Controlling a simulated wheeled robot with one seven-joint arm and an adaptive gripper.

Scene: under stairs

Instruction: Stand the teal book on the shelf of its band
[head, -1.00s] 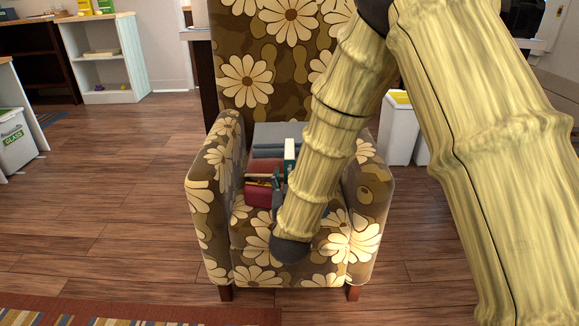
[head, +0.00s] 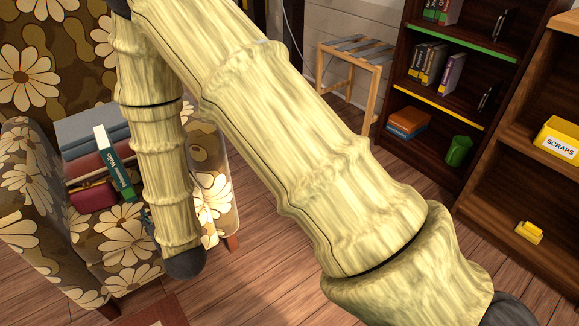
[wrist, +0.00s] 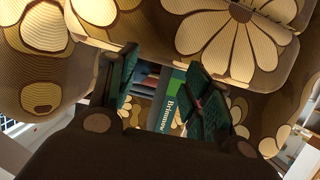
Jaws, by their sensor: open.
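The teal book (head: 118,165) stands upright on the flowered armchair, its lettered spine facing me. The wrist view shows its spine (wrist: 170,105) with white lettering and a green patch, beyond and between my fingers. My gripper (wrist: 163,85) is open, and no contact with the book shows. In the head view my arm hides most of the gripper. The dark bookcase at the right has a shelf with a green band (head: 465,42) holding several upright books, and a lower shelf with a yellow band (head: 430,105).
Beside the teal book on the armchair (head: 30,190) lie grey books (head: 92,130) and a red item (head: 90,195). A wooden stool (head: 355,60) stands left of the bookcase. A green cup (head: 458,151) and stacked books (head: 408,122) sit on its lower shelf. A SCRAPS bin (head: 558,142) is at far right.

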